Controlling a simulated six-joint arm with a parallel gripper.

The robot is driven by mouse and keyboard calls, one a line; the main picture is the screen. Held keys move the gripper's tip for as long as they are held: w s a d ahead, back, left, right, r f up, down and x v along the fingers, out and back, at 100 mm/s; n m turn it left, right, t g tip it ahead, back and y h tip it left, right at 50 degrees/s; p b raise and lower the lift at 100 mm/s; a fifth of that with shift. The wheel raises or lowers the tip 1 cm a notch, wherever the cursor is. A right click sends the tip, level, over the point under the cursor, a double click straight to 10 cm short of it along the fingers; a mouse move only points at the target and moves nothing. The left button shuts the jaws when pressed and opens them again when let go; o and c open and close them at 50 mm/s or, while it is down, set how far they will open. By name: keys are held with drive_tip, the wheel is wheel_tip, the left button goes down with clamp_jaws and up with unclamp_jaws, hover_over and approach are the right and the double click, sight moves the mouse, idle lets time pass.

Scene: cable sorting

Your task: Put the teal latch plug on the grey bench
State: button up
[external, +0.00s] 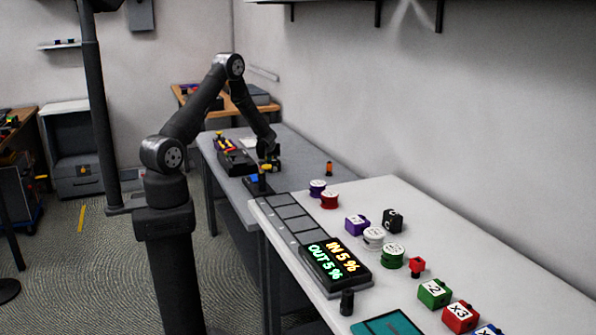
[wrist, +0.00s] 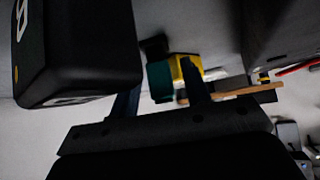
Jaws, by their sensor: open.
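My gripper (external: 269,153) hangs low over the grey bench (external: 320,181) at the back, with its fingers pointing down. In the wrist view the two fingers (wrist: 160,95) stand apart, and a teal block (wrist: 160,81), which looks like the teal latch plug, shows between them. A yellow part (wrist: 186,70) is right beside the teal block, near the right finger. Whether the fingers touch the plug I cannot tell. In the external view the plug is too small and dark at the gripper to make out clearly.
A dark device (external: 237,162) and a blue-topped item (external: 255,187) stand near my gripper. A small orange item (external: 329,169) is to the right on the bench. The white table (external: 480,250) in front holds spools, labelled cubes and a display (external: 335,264). A dark box (wrist: 80,50) fills the wrist view's upper left.

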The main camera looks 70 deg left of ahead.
drive_tip(key=v, duration=1.1)
drive_tip(key=shift+d+r, duration=0.1)
drive_tip(key=x, duration=1.2)
drive_tip(key=shift+f, duration=0.35)
drive_tip(key=shift+r, duration=1.05)
